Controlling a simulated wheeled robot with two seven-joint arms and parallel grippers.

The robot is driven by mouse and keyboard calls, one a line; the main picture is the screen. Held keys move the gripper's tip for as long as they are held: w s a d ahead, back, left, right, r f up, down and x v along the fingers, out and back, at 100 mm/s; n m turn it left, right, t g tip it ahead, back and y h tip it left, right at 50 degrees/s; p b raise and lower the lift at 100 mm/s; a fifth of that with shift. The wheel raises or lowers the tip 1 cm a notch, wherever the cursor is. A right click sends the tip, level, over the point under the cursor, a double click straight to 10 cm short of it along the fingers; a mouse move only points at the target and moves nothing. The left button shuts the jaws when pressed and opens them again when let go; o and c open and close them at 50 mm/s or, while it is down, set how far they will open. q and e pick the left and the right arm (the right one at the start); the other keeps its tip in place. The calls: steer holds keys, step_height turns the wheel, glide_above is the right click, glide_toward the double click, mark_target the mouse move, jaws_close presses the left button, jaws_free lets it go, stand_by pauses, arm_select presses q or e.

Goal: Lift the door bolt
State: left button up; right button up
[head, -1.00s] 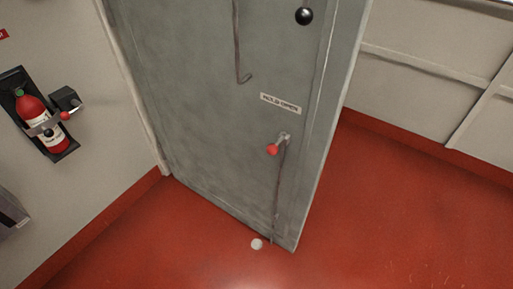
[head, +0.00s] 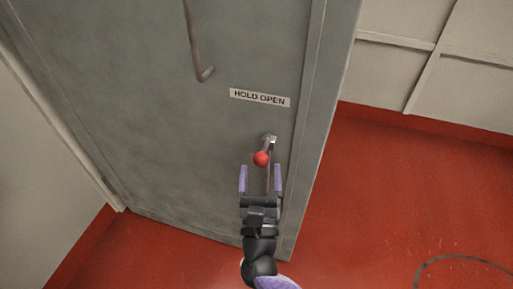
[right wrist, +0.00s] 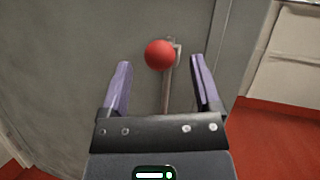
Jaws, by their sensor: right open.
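The door bolt is a thin vertical rod on the grey door (head: 130,110), with a red ball knob (head: 261,158) on a short metal arm at its top, below the HOLD OPEN label (head: 260,97). My right gripper (head: 260,180) is open just below the knob in the head view, empty, its purple fingers pointing up toward it. In the right wrist view the red knob (right wrist: 160,55) is beyond the fingertips, between their lines, and the rod (right wrist: 167,92) runs down behind it. The gripper hides the lower rod in the head view. My left gripper is not in view.
A bent metal handle (head: 196,45) hangs on the door above the label. Red floor (head: 400,190) is clear to the right of the door. A pale panelled wall (head: 400,70) stands behind at the right, and a dark curved line lies on the floor at lower right.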

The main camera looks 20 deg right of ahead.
mark_target(261, 158)
steer(key=x, duration=0.5)
steer(key=shift+w, duration=0.2)
jaws_close()
stand_by(0.7)
stand_by(0.4)
steer(key=shift+r, duration=0.1)
